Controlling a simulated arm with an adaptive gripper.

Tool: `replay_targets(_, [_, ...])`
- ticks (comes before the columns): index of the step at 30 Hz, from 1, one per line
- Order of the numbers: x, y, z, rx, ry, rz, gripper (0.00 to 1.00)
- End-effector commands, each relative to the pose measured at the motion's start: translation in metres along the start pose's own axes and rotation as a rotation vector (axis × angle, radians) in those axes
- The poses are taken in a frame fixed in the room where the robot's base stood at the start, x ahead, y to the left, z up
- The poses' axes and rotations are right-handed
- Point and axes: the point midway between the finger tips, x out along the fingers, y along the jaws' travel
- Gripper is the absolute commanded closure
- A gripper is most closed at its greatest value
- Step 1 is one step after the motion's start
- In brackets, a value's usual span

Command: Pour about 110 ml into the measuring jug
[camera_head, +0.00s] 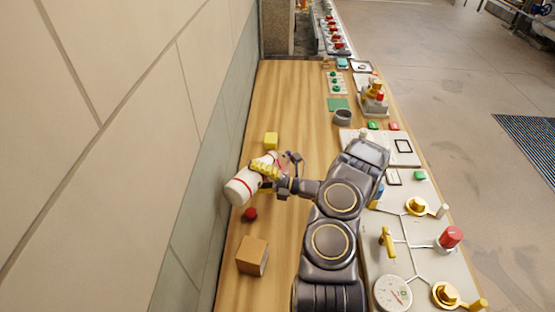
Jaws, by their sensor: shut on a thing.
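My gripper (268,172) is over the wooden bench's left side, with its yellow fingers shut around a white bottle (242,187) with a red band. The bottle is tilted, with its wide banded end toward the lower left and its other end toward the upper right, partly hidden by the fingers. No jug with visible markings can be made out. A small dark grey round vessel (342,117) stands farther up the bench, apart from my gripper; I cannot tell whether it is the measuring jug.
A yellow block (271,140), a dark red round piece (250,214) and a wooden cube (252,256) are near the bottle. The wall (180,120) runs close on the left. A valve panel with a gauge (393,293) lies right of my arm. Bare bench shows farther up.

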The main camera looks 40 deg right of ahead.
Motion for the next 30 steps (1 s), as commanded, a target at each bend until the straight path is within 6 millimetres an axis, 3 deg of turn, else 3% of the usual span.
replay_targets(7, [0.000, 0.000, 0.000, -0.003, 0.001, -0.001, 0.70])
replay_targets(14, [-0.006, -0.038, -0.008, -0.339, 0.062, -0.144, 0.70])
replay_targets(30, [-0.006, -0.043, -0.009, -0.422, 0.076, -0.175, 0.70])
